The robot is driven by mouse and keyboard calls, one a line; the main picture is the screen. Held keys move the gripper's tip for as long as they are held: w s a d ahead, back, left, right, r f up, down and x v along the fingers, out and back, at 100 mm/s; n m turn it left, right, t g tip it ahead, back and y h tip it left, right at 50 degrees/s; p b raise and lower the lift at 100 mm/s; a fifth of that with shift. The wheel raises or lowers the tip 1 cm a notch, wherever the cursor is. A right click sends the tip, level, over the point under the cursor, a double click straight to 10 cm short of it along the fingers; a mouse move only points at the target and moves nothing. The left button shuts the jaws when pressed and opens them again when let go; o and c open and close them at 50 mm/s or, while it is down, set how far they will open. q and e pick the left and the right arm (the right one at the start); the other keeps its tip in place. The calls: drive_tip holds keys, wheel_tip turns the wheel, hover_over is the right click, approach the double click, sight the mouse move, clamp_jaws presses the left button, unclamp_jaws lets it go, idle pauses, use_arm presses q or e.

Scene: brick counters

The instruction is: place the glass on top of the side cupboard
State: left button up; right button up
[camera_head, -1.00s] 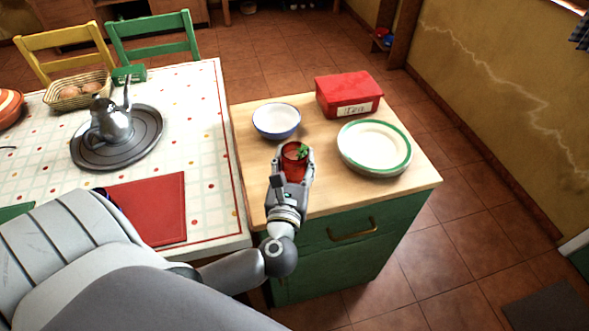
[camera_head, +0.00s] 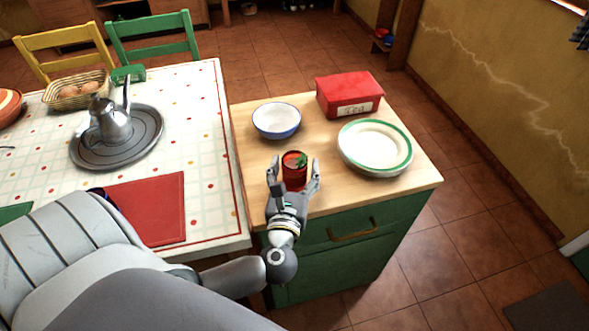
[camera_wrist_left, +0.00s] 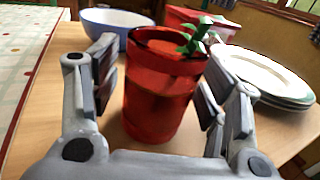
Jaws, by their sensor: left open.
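The glass (camera_head: 294,168) is red with a green sprig in its top. It stands upright on the wooden top of the side cupboard (camera_head: 253,180), which has a green front. My left gripper (camera_head: 294,180) is open around the near side of the glass, with a finger on each side. In the left wrist view the glass (camera_wrist_left: 162,95) stands between the spread fingers (camera_wrist_left: 160,100), with gaps on both sides. My right gripper is not in view.
A blue-rimmed bowl (camera_head: 277,120), a red box (camera_head: 349,95) and a stack of green-rimmed plates (camera_head: 375,146) stand on the cupboard behind and beside the glass. A dining table (camera_head: 215,150) with a kettle (camera_head: 112,122) adjoins on the left.

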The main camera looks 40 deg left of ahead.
use_arm(q)
drive_tip(key=shift+r, duration=0.3)
drive_tip(key=b+v, duration=0.2)
drive_tip(key=v, duration=1)
drive_tip(key=shift+d+f, duration=0.1)
drive_tip(key=shift+f, duration=0.1)
